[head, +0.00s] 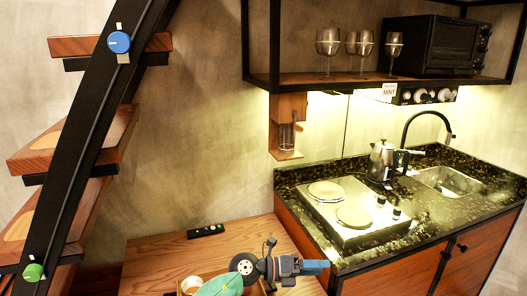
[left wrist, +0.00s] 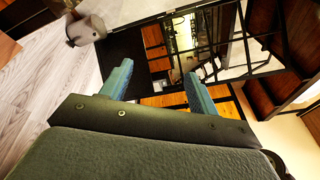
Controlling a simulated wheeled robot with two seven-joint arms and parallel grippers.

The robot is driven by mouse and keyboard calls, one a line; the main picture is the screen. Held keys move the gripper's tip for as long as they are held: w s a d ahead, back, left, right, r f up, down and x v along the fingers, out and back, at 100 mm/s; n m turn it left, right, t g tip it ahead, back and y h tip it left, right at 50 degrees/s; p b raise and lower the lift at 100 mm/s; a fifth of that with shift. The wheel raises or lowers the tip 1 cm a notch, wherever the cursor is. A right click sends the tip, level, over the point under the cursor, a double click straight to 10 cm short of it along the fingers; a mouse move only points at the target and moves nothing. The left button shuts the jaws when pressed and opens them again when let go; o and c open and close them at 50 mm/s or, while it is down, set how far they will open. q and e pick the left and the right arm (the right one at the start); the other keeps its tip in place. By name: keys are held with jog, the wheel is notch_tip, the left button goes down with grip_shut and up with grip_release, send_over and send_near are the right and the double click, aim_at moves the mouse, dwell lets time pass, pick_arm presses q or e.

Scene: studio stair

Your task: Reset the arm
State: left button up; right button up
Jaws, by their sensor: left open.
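My left gripper (left wrist: 158,70) shows in the left wrist view, with its two blue-grey fingers spread wide apart. It is open and nothing is between the fingers. Beyond it the room appears tilted, with dark-framed stairs and a lit kitchen area in the distance. My right gripper is in neither view.
A counter with a hob (head: 355,232) stands right; stairs (head: 75,135) rise left.

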pick_arm(q)
jog(key=a+r+n+t, duration=0.6)
jog(key=a+n+t, duration=0.3)
jog(key=n+t, duration=0.65)
jog(key=s+a+f+n+t+y, duration=0.1)
jog(key=a+f+n+y, duration=0.4)
jog(key=a+n+y, duration=0.3)
jog(key=s+a+f+n+t+y, duration=0.1)
jog(key=a+f+n+y, duration=0.4)
jog(key=a+n+y, duration=0.3)
jog(key=s+a+f+n+g+y, duration=0.2)
jog(key=s+a+f+n+g, duration=0.5)
jog(key=s+f, duration=0.4)
jog(key=s+a+f+g, duration=0.2)
jog(key=s+f+g, duration=0.15)
jog(key=s, duration=0.55)
jog(key=s+a+f+g, duration=0.2)
jog(key=s+f+g, duration=0.15)
jog(key=s, duration=0.55)
jog(key=s+d+f+g, duration=0.1)
jog(key=s+d+f, duration=0.1)
jog(key=f, duration=1.9)
jog(key=s+d+f+g+h, duration=0.1)
jog(key=s+f+g, duration=0.1)
jog(key=f, duration=1.8)
jog(key=shift+s+d+f+n, duration=0.35)
jog(key=shift+s, duration=0.35)
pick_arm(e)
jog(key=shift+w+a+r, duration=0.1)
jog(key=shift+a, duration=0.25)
